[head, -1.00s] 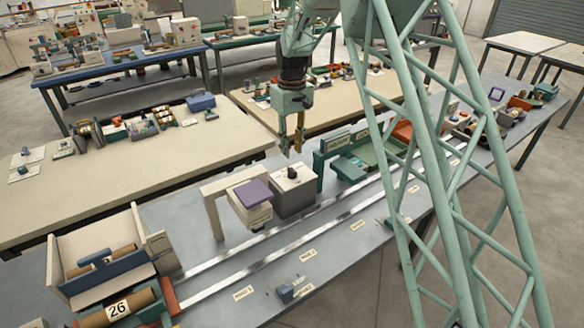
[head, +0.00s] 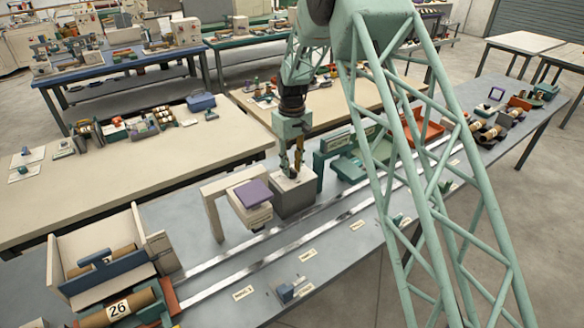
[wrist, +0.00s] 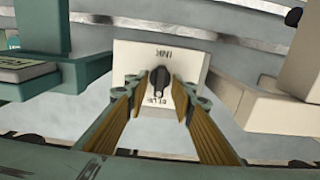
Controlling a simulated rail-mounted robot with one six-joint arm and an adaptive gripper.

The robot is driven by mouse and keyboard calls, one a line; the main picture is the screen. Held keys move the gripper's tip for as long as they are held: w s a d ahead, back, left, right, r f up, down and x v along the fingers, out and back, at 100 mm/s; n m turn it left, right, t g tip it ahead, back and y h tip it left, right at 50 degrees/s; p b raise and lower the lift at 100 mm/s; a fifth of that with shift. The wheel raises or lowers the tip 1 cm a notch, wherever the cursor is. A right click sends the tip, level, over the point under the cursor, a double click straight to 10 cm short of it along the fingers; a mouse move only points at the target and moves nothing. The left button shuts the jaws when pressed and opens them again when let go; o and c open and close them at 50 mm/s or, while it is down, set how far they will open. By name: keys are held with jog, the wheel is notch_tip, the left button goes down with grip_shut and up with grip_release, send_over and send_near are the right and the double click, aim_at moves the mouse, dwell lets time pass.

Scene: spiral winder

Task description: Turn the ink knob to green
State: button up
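The ink knob (wrist: 158,80) is a small dark knob on the pale top of a grey box (head: 294,202). In the wrist view the box top reads INK beyond the knob, and a partly covered word, seemingly BLUE, shows on the near side. Which way the knob points is not clear. My gripper (head: 298,168) points down just above the box in the head view and hides the knob there. In the wrist view my gripper (wrist: 158,82) is open, its tan-padded fingers to either side of the knob with gaps. Contact is not visible.
A cream stand with a purple-topped block (head: 251,192) stands close left of the box. A green machine (head: 352,165) stands close right. Two metal rails (head: 275,240) run along the front of the bench.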

grip_shut()
jog(key=shift+m, duration=0.5)
jog(key=m+b, duration=0.1)
jog(key=m, duration=0.4)
jog(key=shift+d+m+b, duration=0.1)
jog(key=shift+m+b, duration=0.4)
jog(key=shift+m, duration=2.5)
grip_release()
